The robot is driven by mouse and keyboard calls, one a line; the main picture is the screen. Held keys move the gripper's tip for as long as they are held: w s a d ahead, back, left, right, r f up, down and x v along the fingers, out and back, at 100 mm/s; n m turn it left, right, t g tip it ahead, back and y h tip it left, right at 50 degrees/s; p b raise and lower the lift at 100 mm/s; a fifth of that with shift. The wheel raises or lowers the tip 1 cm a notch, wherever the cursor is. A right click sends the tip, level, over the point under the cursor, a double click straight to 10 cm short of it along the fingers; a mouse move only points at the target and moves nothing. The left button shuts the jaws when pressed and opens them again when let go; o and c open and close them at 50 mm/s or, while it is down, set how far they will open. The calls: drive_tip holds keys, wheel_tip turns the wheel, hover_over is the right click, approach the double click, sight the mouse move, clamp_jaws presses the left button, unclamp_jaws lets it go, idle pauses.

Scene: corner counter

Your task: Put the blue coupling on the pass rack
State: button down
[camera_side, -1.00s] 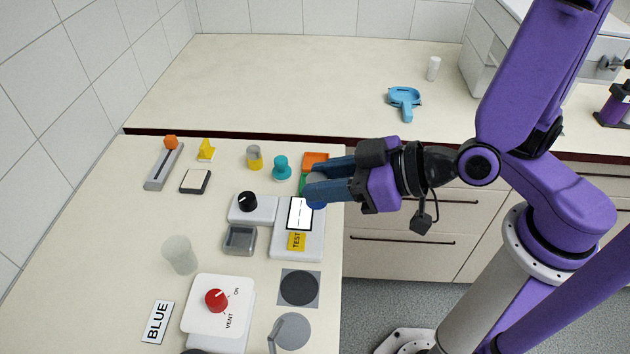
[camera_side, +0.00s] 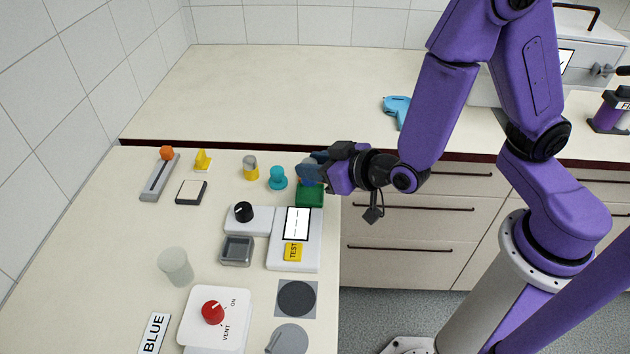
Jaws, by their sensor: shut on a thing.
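My gripper (camera_side: 310,170) is at the right edge of the near counter, just behind and above the green rack (camera_side: 310,194). Its dark blue fingers are shut on a small part, taken to be the blue coupling (camera_side: 304,171). Only a greyish sliver of that part shows between the fingers; the rest is hidden. I cannot tell whether it touches anything below. The front of the green rack is in plain view, while its back is partly covered by the gripper. No pass marking is readable on it.
A teal knob (camera_side: 277,177) and a yellow-and-grey cylinder (camera_side: 251,168) stand left of the gripper. A tester (camera_side: 309,255) with a screen and a yellow TEST label lies in front of the green rack. A blue tool (camera_side: 397,108) lies on the back counter.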

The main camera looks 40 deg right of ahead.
sight(315, 184)
drive_tip(key=shift+f, duration=2.1)
drive_tip(key=shift+f, duration=0.1)
drive_tip(key=c, duration=0.8)
unclamp_jaws()
drive_tip(key=shift+o, duration=0.2)
